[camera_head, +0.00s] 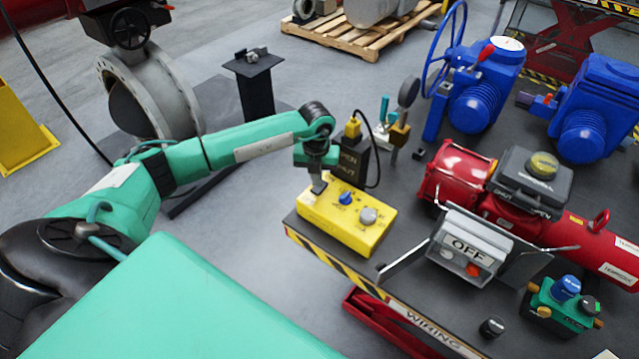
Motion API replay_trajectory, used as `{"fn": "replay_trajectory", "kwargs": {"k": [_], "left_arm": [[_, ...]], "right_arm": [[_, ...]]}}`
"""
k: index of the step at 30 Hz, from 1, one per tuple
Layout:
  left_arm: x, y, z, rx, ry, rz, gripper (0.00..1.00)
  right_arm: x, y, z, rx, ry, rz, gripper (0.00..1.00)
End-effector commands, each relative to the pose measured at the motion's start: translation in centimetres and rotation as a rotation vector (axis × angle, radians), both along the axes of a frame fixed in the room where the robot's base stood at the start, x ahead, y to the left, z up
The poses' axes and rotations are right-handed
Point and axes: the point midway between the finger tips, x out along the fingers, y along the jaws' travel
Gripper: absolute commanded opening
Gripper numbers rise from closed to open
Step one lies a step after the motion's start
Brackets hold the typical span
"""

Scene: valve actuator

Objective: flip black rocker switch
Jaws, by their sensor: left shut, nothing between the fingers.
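A yellow control box (346,220) sits on the near left corner of the grey bench with striped edges. On its top are a blue knob (346,198) and a grey knob (368,215). My left gripper (318,188) is shut and empty. It points down at the box's left end, left of the blue knob. The black rocker switch cannot be made out; the gripper covers that part of the box. Whether the fingertips touch the box I cannot tell. My right gripper is not in view.
Behind the box stands a black post with a yellow plug (352,128) and a looping black cable. A red actuator (500,195) and an OFF box (468,246) are to the right. Blue valve actuators (478,85) stand behind. Bare bench lies between the yellow box and the red actuator.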

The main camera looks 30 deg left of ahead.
Motion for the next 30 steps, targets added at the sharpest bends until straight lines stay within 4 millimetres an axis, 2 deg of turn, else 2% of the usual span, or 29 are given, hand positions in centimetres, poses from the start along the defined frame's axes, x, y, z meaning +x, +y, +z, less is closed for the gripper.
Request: {"fn": "replay_trajectory", "kwargs": {"k": [1,16,30], "left_arm": [[0.0,0.0,0.7,0.000,-0.001,0.000,0.00],[0.0,0.0,4.7,0.000,-0.001,-0.001,0.00],[0.0,0.0,5.0,0.000,-0.001,0.000,0.00]], "right_arm": [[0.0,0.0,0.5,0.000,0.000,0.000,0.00],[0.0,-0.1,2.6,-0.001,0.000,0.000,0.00],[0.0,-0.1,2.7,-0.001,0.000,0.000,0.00]]}}
